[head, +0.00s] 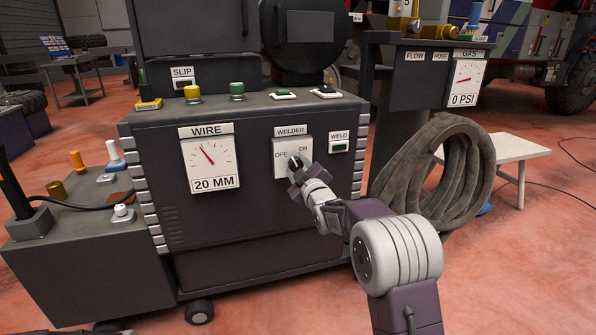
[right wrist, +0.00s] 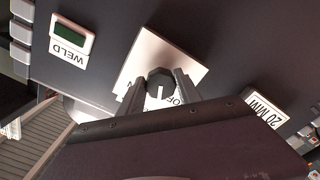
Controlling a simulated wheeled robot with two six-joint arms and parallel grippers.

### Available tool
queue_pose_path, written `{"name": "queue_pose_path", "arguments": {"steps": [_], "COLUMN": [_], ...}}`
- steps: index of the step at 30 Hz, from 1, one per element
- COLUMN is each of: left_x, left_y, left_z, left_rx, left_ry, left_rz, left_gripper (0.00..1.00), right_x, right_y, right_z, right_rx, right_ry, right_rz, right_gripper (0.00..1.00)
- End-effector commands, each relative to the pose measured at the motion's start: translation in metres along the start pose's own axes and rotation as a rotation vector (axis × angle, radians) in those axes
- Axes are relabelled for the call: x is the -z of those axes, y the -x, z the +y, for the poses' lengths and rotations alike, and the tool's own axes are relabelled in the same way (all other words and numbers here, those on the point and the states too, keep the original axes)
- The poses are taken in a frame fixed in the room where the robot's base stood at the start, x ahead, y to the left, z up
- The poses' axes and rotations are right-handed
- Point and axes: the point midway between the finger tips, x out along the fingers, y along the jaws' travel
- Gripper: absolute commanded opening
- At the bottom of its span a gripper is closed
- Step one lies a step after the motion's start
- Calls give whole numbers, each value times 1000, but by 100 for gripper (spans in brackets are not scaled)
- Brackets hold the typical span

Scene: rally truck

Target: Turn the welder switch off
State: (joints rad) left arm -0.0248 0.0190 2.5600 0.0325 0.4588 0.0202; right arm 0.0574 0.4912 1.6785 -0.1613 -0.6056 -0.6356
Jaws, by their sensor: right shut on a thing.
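The welder switch is a dark round knob (head: 295,161) on a white plate (head: 279,168) marked WELDER, with OFF at left and ON at right. My right gripper (head: 297,168) is at the knob. In the right wrist view the fingers (right wrist: 158,90) are closed on both sides of the knob (right wrist: 159,77). A white pointer line shows on the knob there, beside the partly hidden OFF lettering. The gripper hides part of the plate, and I cannot tell exactly which mark the line points at. My left gripper is not clearly seen.
The WELD indicator (head: 339,147) is dark green, right of the switch. The WIRE gauge (head: 209,165) reading 20 MM is at left. Buttons line the machine's top edge. A coiled hose (head: 440,165) hangs at right, near a white bench (head: 512,148).

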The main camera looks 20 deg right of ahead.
Motion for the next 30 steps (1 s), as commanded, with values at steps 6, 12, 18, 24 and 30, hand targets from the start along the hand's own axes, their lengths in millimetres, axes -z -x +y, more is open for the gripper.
{"name": "queue_pose_path", "arguments": {"steps": [6,12,18,24,30], "left_x": [-1,-2,-2,-2,-2], "left_y": [-9,-16,-20,-23,-24], "left_z": [0,0,0,0,0], "left_rx": [0,0,0,0,0], "left_ry": [0,0,0,0,0], "left_rz": [0,0,0,0,0], "left_gripper": [0,0,0,0,0], "right_x": [-2,-2,-1,-1,0], "right_y": [0,0,0,0,0], "right_z": [-1,-1,0,0,1], "right_rx": [1,2,2,3,4], "right_ry": [195,349,460,526,554], "right_rz": [-1,-2,-1,-1,-2], "right_gripper": [0,0,0,0,0]}}
